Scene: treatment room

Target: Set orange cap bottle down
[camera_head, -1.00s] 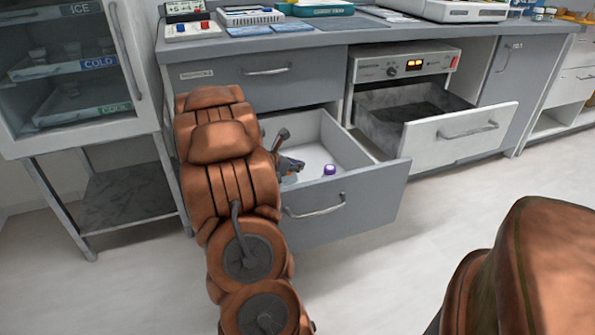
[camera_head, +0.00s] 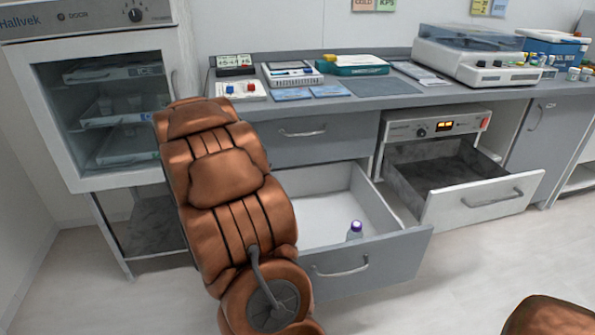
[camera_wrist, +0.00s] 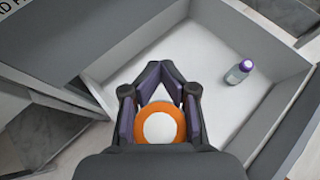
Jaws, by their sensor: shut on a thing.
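The orange cap bottle (camera_wrist: 160,126) shows in the wrist view as an orange ring with a white centre, seen end-on. My gripper (camera_wrist: 161,100) is shut on it, its dark fingers on both sides. Below them in that view is the open drawer (camera_wrist: 128,65) with a pale floor. How far the bottle is above the drawer floor I cannot tell. In the head view my arm hides the gripper and the bottle; the open drawer (camera_head: 318,212) shows to the right of the arm.
A second drawer (camera_head: 480,198) is open to the right. The counter (camera_head: 385,88) above carries devices. A glass-door cabinet (camera_head: 110,110) stands at left.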

